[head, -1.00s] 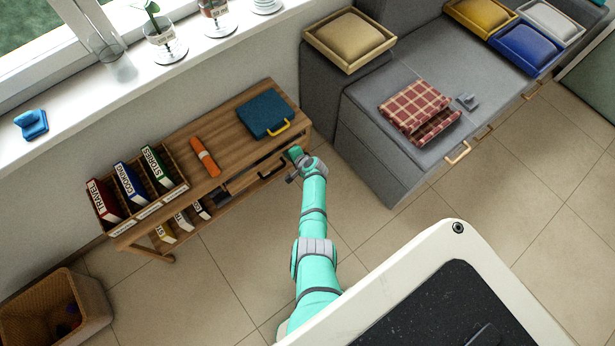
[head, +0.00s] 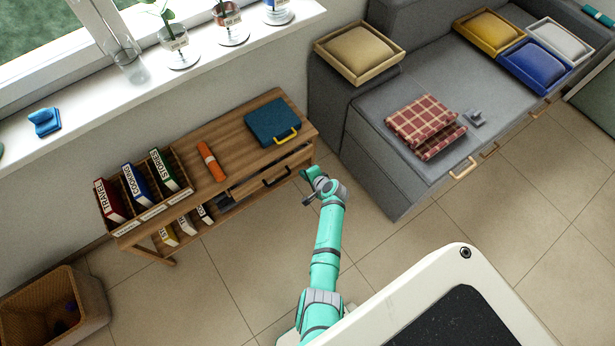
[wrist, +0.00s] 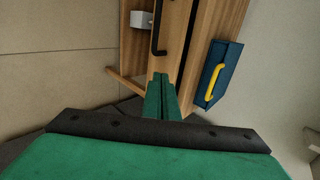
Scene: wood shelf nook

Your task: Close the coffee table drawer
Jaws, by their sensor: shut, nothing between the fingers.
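The wooden coffee table (head: 230,141) stands against the wall below the window. Its drawer (head: 252,184), with a black bar handle (head: 277,178), stands partly out from the table. In the wrist view the drawer front (wrist: 171,45) and black handle (wrist: 155,45) lie ahead, with a dark gap beside the table top. My gripper (head: 306,188) is shut and empty, just right of and in front of the drawer's right end. In the wrist view its green fingers (wrist: 160,80) are together and overlap the drawer front; I cannot tell whether they touch it.
A blue case (head: 270,121) with a yellow handle, an orange roll (head: 211,161) and a binder rack (head: 177,197) are on the table top. More binders stand below. A grey sofa (head: 372,125) is to the right, a wicker basket (head: 88,290) at lower left. Floor in front is clear.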

